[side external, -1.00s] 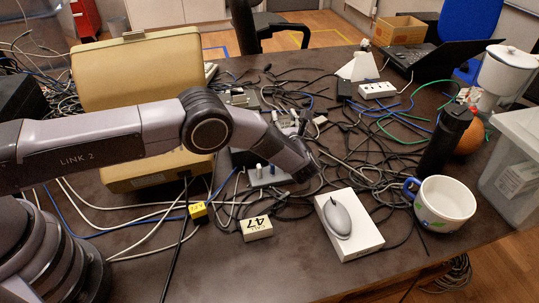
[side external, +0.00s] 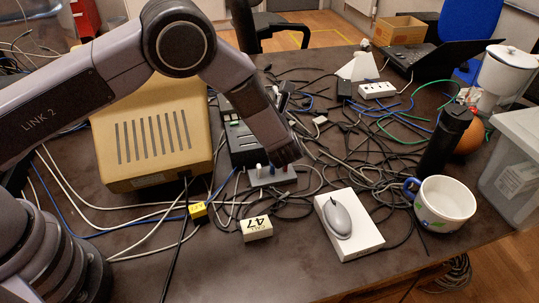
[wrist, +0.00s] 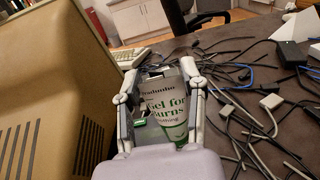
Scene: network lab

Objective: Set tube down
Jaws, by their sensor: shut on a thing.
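My gripper (wrist: 160,76) is shut on a white and green tube (wrist: 167,108) printed "Gel for burns", seen upright between the two fingers in the wrist view. The lower end of the tube is hidden behind my wrist housing. In the side view, my forearm comes down over the middle of the cluttered table, beside the beige vented case. The fingers and tube are not clear there. I cannot tell whether the tube touches the surface beneath it.
The beige case (side external: 150,140) stands close on the left. A grey block with knobs (side external: 272,177) lies near my wrist, among tangled cables. A mouse on a white box (side external: 350,228), a mug (side external: 442,205) and a black cylinder (side external: 443,142) are to the right. The front table edge looks clearer.

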